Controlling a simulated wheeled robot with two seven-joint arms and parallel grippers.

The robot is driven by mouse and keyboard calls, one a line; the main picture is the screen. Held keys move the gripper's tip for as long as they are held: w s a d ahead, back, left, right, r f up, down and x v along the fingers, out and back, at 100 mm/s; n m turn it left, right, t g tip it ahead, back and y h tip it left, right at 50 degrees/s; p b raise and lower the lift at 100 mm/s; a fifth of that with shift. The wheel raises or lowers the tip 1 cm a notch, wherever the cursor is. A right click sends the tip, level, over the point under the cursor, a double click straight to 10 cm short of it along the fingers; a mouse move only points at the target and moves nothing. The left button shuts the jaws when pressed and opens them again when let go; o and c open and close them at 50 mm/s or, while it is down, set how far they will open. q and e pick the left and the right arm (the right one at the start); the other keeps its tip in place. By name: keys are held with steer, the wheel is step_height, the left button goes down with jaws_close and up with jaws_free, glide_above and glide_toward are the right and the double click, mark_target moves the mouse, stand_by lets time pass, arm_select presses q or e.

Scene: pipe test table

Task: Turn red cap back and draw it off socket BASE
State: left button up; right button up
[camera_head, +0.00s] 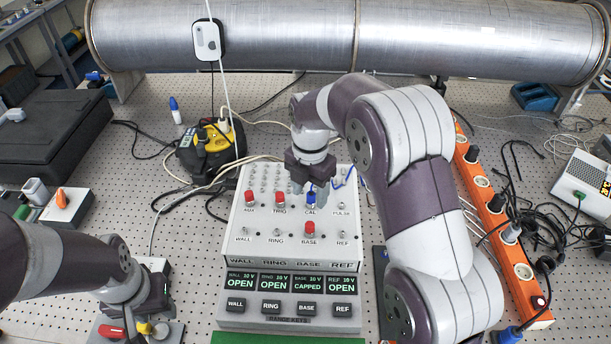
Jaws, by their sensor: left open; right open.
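A red cap (310,228) sits upright on socket BASE in the lower row of the white panel box (260,250). The display for BASE reads CAPPED; WALL, RING and REF read OPEN. My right gripper (308,185) is open, above and behind the red cap, close to the blue cap (311,198) at CAL. I cannot tell whether it touches the blue cap. My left gripper (143,318) is open at the lower left, above a small fixture with red and yellow parts, well away from the box. Its fingertips are partly hidden.
Red caps stand at AUX (250,198) and TRIG (279,198). An orange power strip (495,225) and loose black cables lie at the right. A yellow-black device (210,145) stands behind the box. A steel pipe (300,38) spans the back.

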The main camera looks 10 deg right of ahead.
steer(key=b, duration=0.3)
glide_above(310, 224)
step_height(310, 224, down, 5)
steer(key=shift+s+r, duration=0.1)
steer(key=shift+r, duration=0.1)
steer(key=shift+s+f+p, duration=0.2)
steer(key=shift+f+p, duration=0.25)
steer(key=shift+p, duration=0.5)
steer(key=f, duration=0.3)
steer(key=w+f+p, duration=0.1)
steer(key=f, duration=0.1)
steer(key=shift+f, duration=0.35)
arm_select(q)
steer(key=shift+s+f, duration=0.45)
steer(key=shift+s, duration=0.1)
arm_select(e)
steer(key=shift+s+f, duration=0.15)
steer(key=shift+s, duration=0.15)
steer(key=shift+w, duration=0.15)
jaws_close()
arm_select(q)
steer(key=shift+w, duration=0.1)
arm_select(e)
steer(key=c, duration=1)
jaws_free()
jaws_close()
